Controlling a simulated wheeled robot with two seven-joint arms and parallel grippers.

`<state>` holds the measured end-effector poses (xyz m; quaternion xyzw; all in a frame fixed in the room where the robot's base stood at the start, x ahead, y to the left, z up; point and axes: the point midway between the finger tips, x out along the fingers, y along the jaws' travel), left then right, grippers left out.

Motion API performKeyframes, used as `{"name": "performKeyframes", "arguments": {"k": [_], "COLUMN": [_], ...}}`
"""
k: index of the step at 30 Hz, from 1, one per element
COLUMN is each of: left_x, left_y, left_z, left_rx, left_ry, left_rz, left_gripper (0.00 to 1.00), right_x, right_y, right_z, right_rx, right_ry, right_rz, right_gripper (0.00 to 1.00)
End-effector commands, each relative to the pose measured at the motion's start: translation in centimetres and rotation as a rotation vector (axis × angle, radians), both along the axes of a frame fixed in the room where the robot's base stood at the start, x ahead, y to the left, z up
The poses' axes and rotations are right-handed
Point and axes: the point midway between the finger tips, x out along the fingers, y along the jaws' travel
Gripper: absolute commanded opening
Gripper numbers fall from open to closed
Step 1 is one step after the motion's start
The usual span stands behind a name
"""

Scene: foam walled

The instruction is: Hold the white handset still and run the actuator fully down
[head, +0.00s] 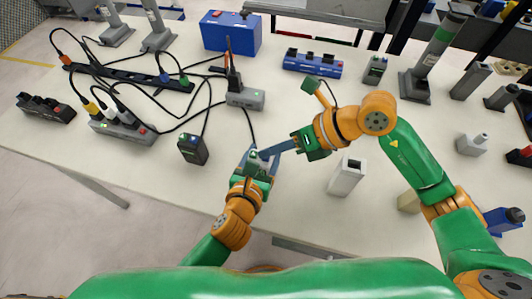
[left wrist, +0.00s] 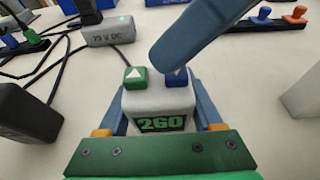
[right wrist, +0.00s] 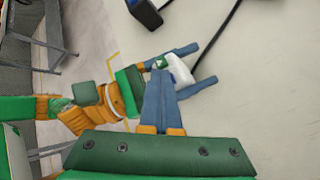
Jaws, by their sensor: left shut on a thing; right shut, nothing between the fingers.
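The white handset (left wrist: 158,105) stands between my left gripper's fingers (left wrist: 160,112), which are shut on its sides. It has a green button (left wrist: 135,77), a blue button (left wrist: 176,77) with an arrow, and a display reading 260. My right gripper (head: 268,153) is shut and empty. In the left wrist view its blue fingertips reach over the blue button and partly cover it; whether they touch is unclear. The right wrist view also shows the handset (right wrist: 180,70) at those fingertips. A grey column with a green band (head: 437,50) stands at the back right; I cannot tell whether it is the actuator.
A grey supply box (head: 245,98) with a cable stands behind the handset. A dark box (head: 193,149) is to the left. A white hollow block (head: 346,176) stands to the right. Power strips and cables fill the back left. Bare table lies around the handset.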

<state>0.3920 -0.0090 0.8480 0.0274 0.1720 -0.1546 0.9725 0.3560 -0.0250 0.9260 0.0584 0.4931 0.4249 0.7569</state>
Motion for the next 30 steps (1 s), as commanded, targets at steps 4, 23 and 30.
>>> {"name": "performKeyframes", "arguments": {"k": [4,23,30], "left_x": [0.0,0.0,0.0], "left_y": [0.0,0.0,0.0], "left_z": [0.0,0.0,0.0], "left_rx": [0.0,0.0,0.0], "left_ry": [0.0,0.0,0.0], "left_rz": [0.0,0.0,0.0], "left_gripper": [0.04,0.04,0.04], "right_x": [0.0,0.0,0.0], "right_y": [0.0,0.0,0.0], "right_z": [0.9,3.9,6.0], "right_rx": [-0.001,0.0,0.0], "right_ry": [-0.002,-0.004,-0.003], "right_rz": [0.0,0.001,0.0], "right_gripper": [0.0,0.0,0.0]}}
